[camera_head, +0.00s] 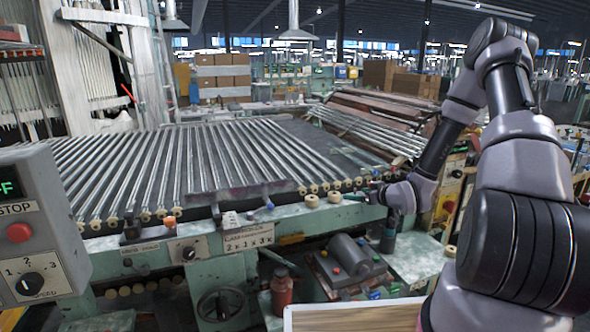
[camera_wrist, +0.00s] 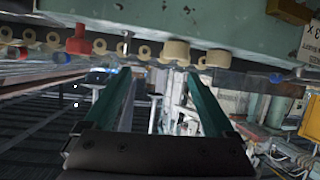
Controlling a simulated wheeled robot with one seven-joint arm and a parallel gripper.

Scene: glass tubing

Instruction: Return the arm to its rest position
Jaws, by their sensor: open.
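My arm (camera_head: 522,150) reaches from the right side of the head view, bends at an elbow high up and comes down to the front edge of the roller bed. My gripper (camera_head: 352,196) is small there and points left, close to the cream end caps by the machine's front rail. In the wrist view my gripper (camera_wrist: 158,75) shows two teal fingers spread apart with nothing held between them. Cream caps (camera_wrist: 175,52) show just beyond the fingertips; I cannot tell whether any contact exists.
A roller bed (camera_head: 255,190) with glass tubes fills the middle. A grey control box (camera_head: 35,235) stands at left. A red bottle (camera_head: 282,289) and a grey motor unit (camera_head: 350,262) sit below the rail. More tubes (camera_head: 365,130) lie behind my forearm.

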